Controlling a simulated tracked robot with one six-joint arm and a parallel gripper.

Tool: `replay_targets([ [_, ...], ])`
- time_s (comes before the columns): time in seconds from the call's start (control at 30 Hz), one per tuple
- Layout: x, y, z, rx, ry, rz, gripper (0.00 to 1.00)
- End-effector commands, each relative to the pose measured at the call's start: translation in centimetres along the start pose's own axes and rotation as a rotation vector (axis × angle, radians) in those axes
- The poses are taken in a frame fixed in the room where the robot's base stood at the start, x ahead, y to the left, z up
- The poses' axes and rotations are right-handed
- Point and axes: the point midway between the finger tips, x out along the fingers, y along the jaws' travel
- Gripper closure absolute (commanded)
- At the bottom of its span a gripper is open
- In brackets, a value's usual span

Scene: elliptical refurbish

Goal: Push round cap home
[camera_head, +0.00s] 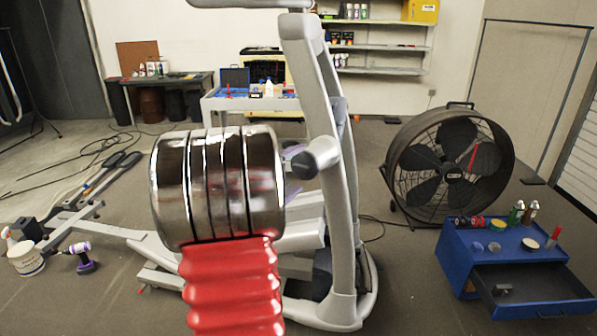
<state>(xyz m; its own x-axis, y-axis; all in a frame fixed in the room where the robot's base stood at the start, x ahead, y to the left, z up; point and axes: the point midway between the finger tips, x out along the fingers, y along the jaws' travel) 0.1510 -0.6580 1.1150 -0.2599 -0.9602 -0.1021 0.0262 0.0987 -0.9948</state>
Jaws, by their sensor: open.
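The elliptical trainer (318,110) stands in the middle, its grey upright rising past the top of the picture. A rounded grey cap (324,152) sits at the pivot on the side of this upright. I cannot tell whether it is fully seated. Two small purple-grey tips, which look like the fingers of my gripper (298,158), show just left of the cap with a space between them. The rest of my gripper is hidden behind the chrome and red links of my arm. I cannot tell whether the tips touch the cap.
A large black drum fan (450,165) stands at right. In front of it is a blue toolbox (465,262) with an open drawer. A white cart (222,104) stands behind. A purple drill (84,258) and a white tub (26,259) are on the floor at left.

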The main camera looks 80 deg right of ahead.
Motion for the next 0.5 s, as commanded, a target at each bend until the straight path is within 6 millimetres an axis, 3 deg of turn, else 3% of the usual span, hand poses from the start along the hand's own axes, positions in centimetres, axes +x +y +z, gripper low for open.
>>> replay_targets([
  [0.5, -8.8, 0.0, -0.1, 0.000, -0.004, -0.002, 0.06],
])
